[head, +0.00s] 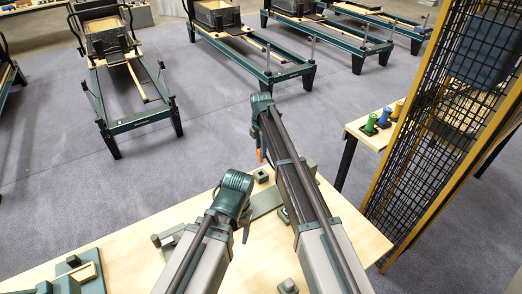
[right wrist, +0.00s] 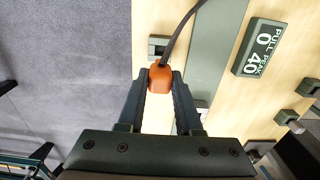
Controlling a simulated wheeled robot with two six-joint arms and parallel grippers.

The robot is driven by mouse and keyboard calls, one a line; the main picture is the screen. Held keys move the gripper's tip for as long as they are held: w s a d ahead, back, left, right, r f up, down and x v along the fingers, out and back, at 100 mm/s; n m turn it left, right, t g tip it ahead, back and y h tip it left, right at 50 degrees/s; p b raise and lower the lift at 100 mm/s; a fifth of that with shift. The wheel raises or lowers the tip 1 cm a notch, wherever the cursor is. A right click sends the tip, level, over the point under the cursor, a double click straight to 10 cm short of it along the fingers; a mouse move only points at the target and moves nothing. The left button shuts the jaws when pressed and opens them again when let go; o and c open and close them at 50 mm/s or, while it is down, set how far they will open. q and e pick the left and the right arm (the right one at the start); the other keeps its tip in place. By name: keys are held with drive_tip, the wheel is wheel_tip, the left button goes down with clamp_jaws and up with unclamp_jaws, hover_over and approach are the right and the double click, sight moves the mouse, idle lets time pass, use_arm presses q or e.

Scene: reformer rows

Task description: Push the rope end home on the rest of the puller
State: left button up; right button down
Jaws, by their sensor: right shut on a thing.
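In the right wrist view, my right gripper (right wrist: 160,80) is shut on the orange rope end (right wrist: 160,77), with a dark rope running up and right from it. Just beyond it is a small dark block with a pale slot, seemingly the rest (right wrist: 158,47), on the bench edge. The rope end looks close to the rest; I cannot tell whether they touch. The puller's grey-green plate (right wrist: 217,45) lies beside it. In the head view the rope end (head: 259,155) hangs under my right wrist, near the rest (head: 261,175). My left gripper (head: 246,232) is mostly hidden below its wrist.
A display reading PULL 0, PEAK 40 (right wrist: 260,48) is on the wooden bench (head: 130,240). Green blocks (head: 75,272) lie at its left end. A side table with coloured spools (head: 384,117) and a mesh panel (head: 440,120) stand right. Reformers (head: 125,75) stand on carpet beyond.

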sight(261, 162)
drive_tip(key=shift+f, duration=0.1)
use_arm(q)
wheel_tip(261, 162, down, 6)
drive_tip(key=b, duration=0.6)
drive_tip(key=shift+r, duration=0.1)
use_arm(e)
wheel_tip(261, 162, down, 6)
drive_tip(key=shift+r, duration=0.15)
use_arm(q)
drive_tip(key=shift+f+b, duration=1.95)
drive_tip(key=shift+f, duration=0.1)
use_arm(e)
drive_tip(key=shift+f, duration=2.05)
drive_tip(key=c, duration=0.5)
unclamp_jaws()
use_arm(q)
drive_tip(key=shift+r, duration=0.1)
use_arm(e)
drive_tip(key=shift+r, duration=0.15)
wheel_tip(261, 162, up, 14)
drive_tip(key=p, duration=1.4)
use_arm(q)
wheel_tip(261, 162, up, 14)
drive_tip(key=shift+f, duration=0.2)
use_arm(e)
drive_tip(key=shift+f, duration=0.2)
